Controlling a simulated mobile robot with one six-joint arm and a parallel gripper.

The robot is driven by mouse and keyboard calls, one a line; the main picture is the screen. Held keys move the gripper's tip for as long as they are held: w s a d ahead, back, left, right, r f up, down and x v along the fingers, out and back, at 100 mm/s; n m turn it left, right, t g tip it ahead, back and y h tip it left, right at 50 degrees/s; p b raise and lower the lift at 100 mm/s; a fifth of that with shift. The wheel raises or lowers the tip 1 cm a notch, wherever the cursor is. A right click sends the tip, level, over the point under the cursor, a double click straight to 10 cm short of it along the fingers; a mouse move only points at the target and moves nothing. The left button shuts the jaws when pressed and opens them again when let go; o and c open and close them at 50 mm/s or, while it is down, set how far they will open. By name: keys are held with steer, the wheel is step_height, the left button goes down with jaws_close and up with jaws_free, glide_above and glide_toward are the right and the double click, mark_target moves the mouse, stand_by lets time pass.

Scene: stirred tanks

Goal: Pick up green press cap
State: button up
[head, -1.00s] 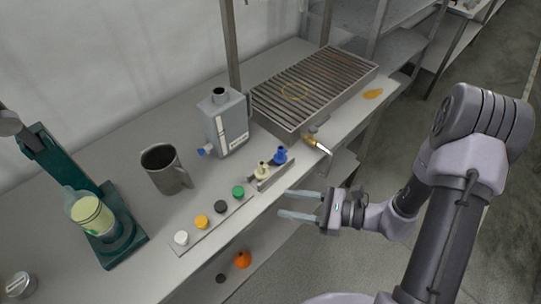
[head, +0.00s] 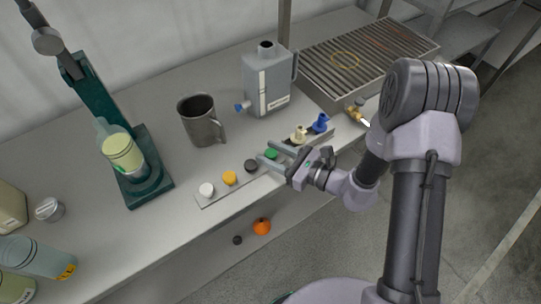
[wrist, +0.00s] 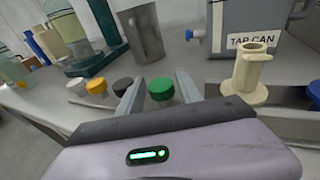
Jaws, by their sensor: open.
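The green press cap (head: 271,153) sits at the right end of a row of caps on a flat strip (head: 215,200) near the bench's front edge. It also shows in the wrist view (wrist: 160,89), between the two fingers and a little ahead of them. My gripper (head: 268,158) is open and empty, with its fingers reaching over the bench edge on either side of the cap in the picture. I cannot tell whether a finger touches it.
Black (head: 251,165), yellow (head: 230,177) and white (head: 207,189) caps lie left of it. Cream (head: 298,135) and blue (head: 320,124) fittings stand close on the right. A grey mug (head: 202,122), a tap can (head: 268,80) and a green press (head: 140,170) stand behind.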

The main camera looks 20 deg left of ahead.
jaws_close()
